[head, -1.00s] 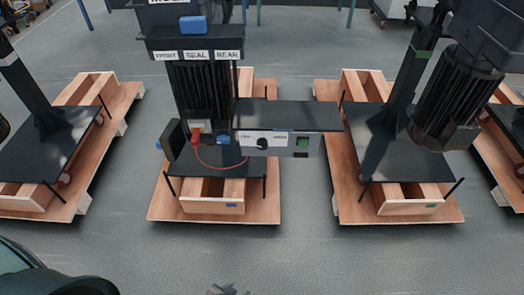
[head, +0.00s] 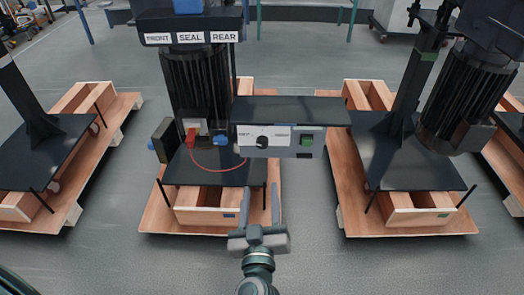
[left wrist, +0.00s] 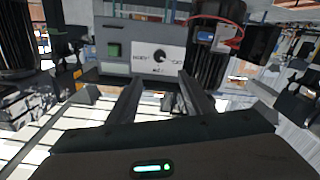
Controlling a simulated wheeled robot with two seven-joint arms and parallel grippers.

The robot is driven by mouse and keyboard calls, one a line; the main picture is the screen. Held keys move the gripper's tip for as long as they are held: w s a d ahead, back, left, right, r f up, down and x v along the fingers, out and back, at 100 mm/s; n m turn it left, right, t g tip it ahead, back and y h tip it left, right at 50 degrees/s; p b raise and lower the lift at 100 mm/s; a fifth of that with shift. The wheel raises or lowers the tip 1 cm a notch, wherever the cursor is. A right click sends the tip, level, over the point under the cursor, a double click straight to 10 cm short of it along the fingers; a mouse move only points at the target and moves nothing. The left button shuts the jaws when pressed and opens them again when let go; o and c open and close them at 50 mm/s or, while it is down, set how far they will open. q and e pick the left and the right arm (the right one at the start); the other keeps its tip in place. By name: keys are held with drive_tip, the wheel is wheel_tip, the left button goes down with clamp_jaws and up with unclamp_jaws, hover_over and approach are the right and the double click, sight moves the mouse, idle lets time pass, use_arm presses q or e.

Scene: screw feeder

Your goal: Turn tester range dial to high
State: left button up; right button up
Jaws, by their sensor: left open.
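The tester (head: 305,141) is a grey box with a white label panel and a green button, mounted under a dark shelf in the middle of the head view. Its range dial (head: 262,142) is a small black round knob on the white panel. The dial also shows in the left wrist view (left wrist: 159,57), upside down, beyond the fingertips. My left gripper (head: 260,190) is open and empty, in front of and below the tester, fingers pointing towards it. It is apart from the dial. The dial's exact setting is too small to read. My right gripper is not in view.
A red connector (head: 191,137) with a red wire sits left of the tester. A dark shelf (head: 290,111) overhangs the dial. A motor on a stand (head: 466,95) is at the right. Wooden pallets (head: 160,219) stand below; the grey floor in front is clear.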

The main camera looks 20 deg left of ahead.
use_arm(q)
drive_tip(key=shift+w, duration=0.1)
drive_tip(key=p, duration=0.1)
approach(262, 146)
drive_tip(key=p+x, duration=0.1)
drive_tip(key=x, duration=0.8)
drive_tip(key=shift+w+r+p, duration=0.1)
drive_tip(key=shift+p, duration=0.25)
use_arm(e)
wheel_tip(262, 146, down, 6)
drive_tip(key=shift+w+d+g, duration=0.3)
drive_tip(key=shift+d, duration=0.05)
use_arm(q)
drive_tip(key=shift+c, duration=0.3)
drive_tip(key=c, duration=1)
